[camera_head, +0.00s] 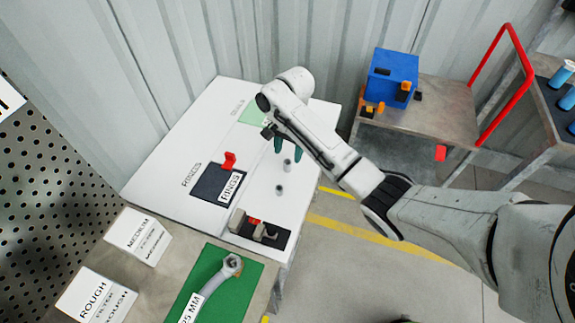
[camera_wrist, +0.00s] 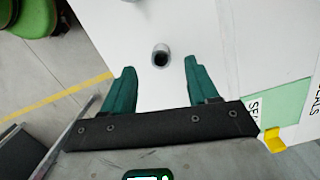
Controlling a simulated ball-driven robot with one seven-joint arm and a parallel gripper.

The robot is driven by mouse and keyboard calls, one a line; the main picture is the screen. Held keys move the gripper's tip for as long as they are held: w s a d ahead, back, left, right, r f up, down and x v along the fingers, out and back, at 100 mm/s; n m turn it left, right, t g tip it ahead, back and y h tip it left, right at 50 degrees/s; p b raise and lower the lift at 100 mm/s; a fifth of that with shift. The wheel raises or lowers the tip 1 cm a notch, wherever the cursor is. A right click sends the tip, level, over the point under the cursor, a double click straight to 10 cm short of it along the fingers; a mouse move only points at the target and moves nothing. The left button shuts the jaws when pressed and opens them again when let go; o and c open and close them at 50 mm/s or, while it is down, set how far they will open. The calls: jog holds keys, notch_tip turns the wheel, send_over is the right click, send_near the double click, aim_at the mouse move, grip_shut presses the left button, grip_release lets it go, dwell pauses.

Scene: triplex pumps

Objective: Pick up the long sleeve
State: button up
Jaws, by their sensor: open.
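Two small grey hollow sleeves stand on the white table (camera_head: 170,172) in the head view. The one nearer my gripper is a grey sleeve (camera_head: 288,164); the other sleeve (camera_head: 279,190) stands a little below it in the picture. I cannot tell surely which is longer, though the nearer one looks slightly taller. My gripper (camera_head: 288,151) has its teal fingers apart and empty, close to the nearer sleeve. In the wrist view, a sleeve (camera_wrist: 161,56) with a dark bore shows just beyond and between the fingertips of my gripper (camera_wrist: 159,66).
On the table are a dark rings mat (camera_head: 207,183) with a red piece (camera_head: 229,161), and a black pad with grey blocks (camera_head: 237,220). A green mat (camera_head: 239,300) holds a curved metal part. A cart with a blue box (camera_head: 390,75) stands right. Table around the sleeves is clear.

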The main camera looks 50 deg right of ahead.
aim_at(287, 162)
jog(key=shift+a+f, duration=0.15)
jog(key=shift+f, duration=1.25)
jog(key=shift+a+f, duration=0.1)
jog(key=shift+f, duration=1.3)
jog(key=shift+c, duration=0.4)
grip_shut()
